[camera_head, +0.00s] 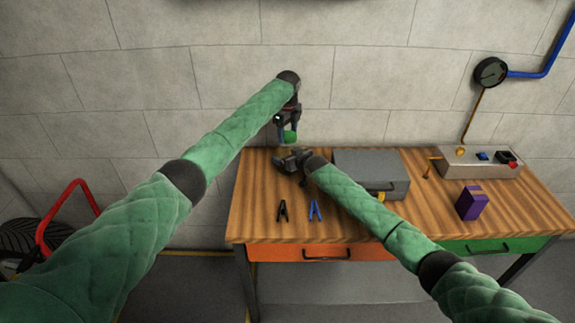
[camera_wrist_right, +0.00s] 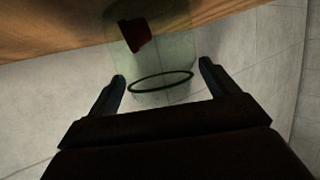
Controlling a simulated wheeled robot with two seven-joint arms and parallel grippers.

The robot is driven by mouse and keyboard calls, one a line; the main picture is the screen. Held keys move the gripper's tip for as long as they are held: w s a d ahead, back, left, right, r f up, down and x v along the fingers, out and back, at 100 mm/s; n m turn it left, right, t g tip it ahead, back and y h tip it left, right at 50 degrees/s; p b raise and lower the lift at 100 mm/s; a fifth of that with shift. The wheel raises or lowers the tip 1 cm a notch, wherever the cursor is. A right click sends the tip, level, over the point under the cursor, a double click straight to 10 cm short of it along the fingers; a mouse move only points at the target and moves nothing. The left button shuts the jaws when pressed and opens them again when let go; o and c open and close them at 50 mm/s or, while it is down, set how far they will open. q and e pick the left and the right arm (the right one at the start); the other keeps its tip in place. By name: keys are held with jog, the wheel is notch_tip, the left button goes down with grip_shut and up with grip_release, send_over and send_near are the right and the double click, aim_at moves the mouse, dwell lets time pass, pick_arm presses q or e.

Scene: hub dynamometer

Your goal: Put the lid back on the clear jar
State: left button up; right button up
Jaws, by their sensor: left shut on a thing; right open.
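My left gripper (camera_head: 289,130) is shut on the green lid (camera_head: 290,137) and holds it above the table's back left part. My right gripper (camera_head: 281,161) is low over the table, just below the lid in the head view. In the right wrist view its open fingers (camera_wrist_right: 162,72) stand on either side of the clear jar (camera_wrist_right: 172,52). The jar has a dark ring at its open rim and a dark red thing (camera_wrist_right: 136,35) shows in it. I cannot tell whether the fingers touch the jar. In the head view I cannot make out the jar.
The wooden table (camera_head: 350,222) holds a grey case (camera_head: 370,165), a purple box (camera_head: 471,203), a metal control box (camera_head: 480,162), a black clamp (camera_head: 283,211) and a blue clamp (camera_head: 315,210). A concrete wall stands behind.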

jog(key=shift+c, duration=0.3)
jog(key=c, duration=1.4)
pick_arm(q)
jog(key=shift+f, duration=2.45)
pick_arm(e)
jog(key=shift+o, duration=0.2)
pick_arm(q)
jog(key=shift+f, duration=0.85)
